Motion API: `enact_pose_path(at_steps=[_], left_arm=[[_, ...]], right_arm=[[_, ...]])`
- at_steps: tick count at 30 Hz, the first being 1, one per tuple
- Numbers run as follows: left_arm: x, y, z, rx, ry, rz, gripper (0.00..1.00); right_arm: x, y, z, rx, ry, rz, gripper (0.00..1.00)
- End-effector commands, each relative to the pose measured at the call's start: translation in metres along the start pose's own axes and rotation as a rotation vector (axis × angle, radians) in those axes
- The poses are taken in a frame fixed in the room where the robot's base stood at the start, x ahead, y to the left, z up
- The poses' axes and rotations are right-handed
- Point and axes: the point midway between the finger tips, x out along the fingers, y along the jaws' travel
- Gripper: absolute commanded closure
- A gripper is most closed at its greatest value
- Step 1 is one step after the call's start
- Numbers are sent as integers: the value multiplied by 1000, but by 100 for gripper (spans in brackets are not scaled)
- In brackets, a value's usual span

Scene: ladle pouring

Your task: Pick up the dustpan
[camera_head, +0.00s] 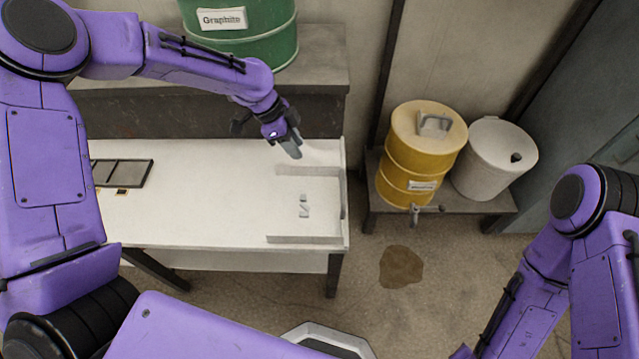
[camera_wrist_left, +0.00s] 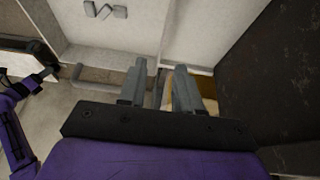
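No dustpan stands out with certainty. A pale, low-walled shape (camera_head: 308,170) at the right end of the white table (camera_head: 200,215) could be it; I cannot tell whether it is part of the table. The wrist view shows a pale wall there and a grey bar handle (camera_wrist_left: 92,87) along the edge. My left gripper (camera_head: 291,147) is above the far right corner of the table. In the wrist view its two fingers (camera_wrist_left: 160,72) are apart, with a thin grey strip visible between them. A dark end (camera_wrist_left: 45,76) at left, probably my right gripper, is too small to read.
A dark tray (camera_head: 122,173) lies at the table's left. A green Graphite drum (camera_head: 245,45) stands on a shelf behind. A yellow drum (camera_head: 405,165) with a tap and a pale bin (camera_head: 495,155) stand at right. A brown stain (camera_head: 401,267) marks the floor.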

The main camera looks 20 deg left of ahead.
Motion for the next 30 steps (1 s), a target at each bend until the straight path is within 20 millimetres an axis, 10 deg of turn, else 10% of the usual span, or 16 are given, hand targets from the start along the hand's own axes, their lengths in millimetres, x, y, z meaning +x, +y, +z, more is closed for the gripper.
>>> enact_pose_path(at_steps=[21, 29, 30], left_arm=[[103, -2, -3, 4, -1, 3, 66], [107, -2, -3, 4, 0, 1, 66], [107, -2, -3, 4, 0, 1, 80]], right_arm=[[3, 0, 2, 0, -1, 1, 57], [3, 0, 2, 0, -1, 0, 57], [3, 0, 2, 0, -1, 0, 57]])
